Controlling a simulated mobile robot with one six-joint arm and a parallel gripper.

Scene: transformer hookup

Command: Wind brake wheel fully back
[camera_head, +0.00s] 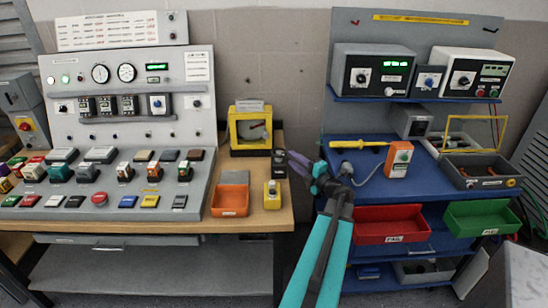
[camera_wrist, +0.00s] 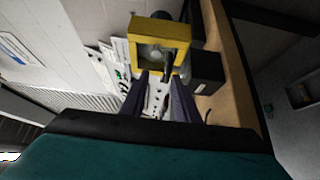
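A yellow box-shaped frame (camera_head: 250,128) stands at the right end of the wooden bench. A pale round part, which may be the brake wheel (camera_head: 256,132), sits inside it; its turn position cannot be read. The frame also shows at the top of the wrist view (camera_wrist: 160,28), with the round part (camera_wrist: 158,54) inside it. My gripper (camera_head: 291,160) is to the right of the frame and a little lower, apart from it, with its purple fingers pointing towards it. In the wrist view the fingertips (camera_wrist: 158,78) are spread with nothing between them.
A small black box (camera_head: 279,163) stands between the frame and my fingers. A yellow device (camera_head: 272,194) and an orange tray (camera_head: 231,199) are in front. A control console (camera_head: 130,90) is at left, a blue workbench (camera_head: 372,155) with an orange tester (camera_head: 398,160) at right.

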